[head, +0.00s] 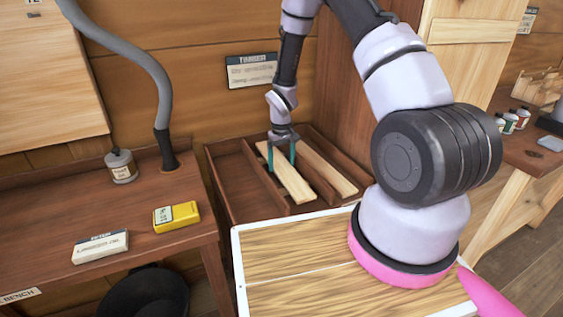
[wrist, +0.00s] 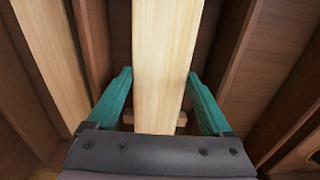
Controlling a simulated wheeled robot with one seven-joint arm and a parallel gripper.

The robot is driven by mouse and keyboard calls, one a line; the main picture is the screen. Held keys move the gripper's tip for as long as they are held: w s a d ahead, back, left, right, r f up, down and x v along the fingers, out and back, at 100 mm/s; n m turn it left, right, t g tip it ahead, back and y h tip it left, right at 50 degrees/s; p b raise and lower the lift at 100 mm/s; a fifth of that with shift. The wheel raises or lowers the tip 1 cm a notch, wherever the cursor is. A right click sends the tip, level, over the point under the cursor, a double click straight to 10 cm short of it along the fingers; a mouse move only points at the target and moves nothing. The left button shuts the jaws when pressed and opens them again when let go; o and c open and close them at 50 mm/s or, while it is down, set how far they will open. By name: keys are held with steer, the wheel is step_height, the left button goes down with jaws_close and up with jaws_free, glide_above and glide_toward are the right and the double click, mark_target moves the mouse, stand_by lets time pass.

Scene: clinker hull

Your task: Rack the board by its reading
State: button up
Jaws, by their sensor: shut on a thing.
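My gripper (head: 281,160) has teal fingers and is shut on a pale board (head: 293,185), one finger on each long side. In the wrist view the held board (wrist: 166,60) runs lengthwise between the fingers. The board is in or just above the middle of a dark wooden rack (head: 228,172) with lengthwise dividers; I cannot tell whether it rests on the floor of its compartment. A second pale board (head: 330,168) lies to its right in the rack, and it also shows at the left of the wrist view (wrist: 55,60). A yellow meter (head: 183,215) with a small display, too small to read, lies on the bench.
A white-labelled block (head: 100,246) and a small can (head: 121,166) stand on the bench (head: 50,205). A grey hose (head: 150,75) rises behind them. A timber sign (head: 252,71) hangs above the rack. A wood-topped, white-edged surface (head: 295,262) is in front. The rack's left compartment looks empty.

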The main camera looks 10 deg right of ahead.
steer(key=shift+f, duration=0.25)
steer(key=o, duration=1.4)
steer(key=shift+c, duration=0.2)
steer(key=s+d+r+m+t, duration=0.1)
steer(key=s+r, duration=0.1)
steer(key=r, duration=0.9)
steer(key=s+d+r+m+t, duration=0.1)
steer(key=s+d+r, duration=0.15)
steer(key=r, duration=0.95)
steer(key=s+d+r+m+t, duration=0.1)
steer(key=s+r, duration=0.2)
steer(key=r, duration=0.8)
steer(key=s+r+m+t+y, duration=0.1)
steer(key=s+r+t, duration=0.1)
steer(key=s+r, duration=0.4)
steer(key=s+d+r+m+t+y, duration=0.1)
steer(key=s+r+m+t, duration=0.1)
steer(key=s+r, duration=0.5)
steer(key=s, duration=0.4)
steer(key=shift+s+d, duration=0.15)
steer(key=shift+s, duration=0.25)
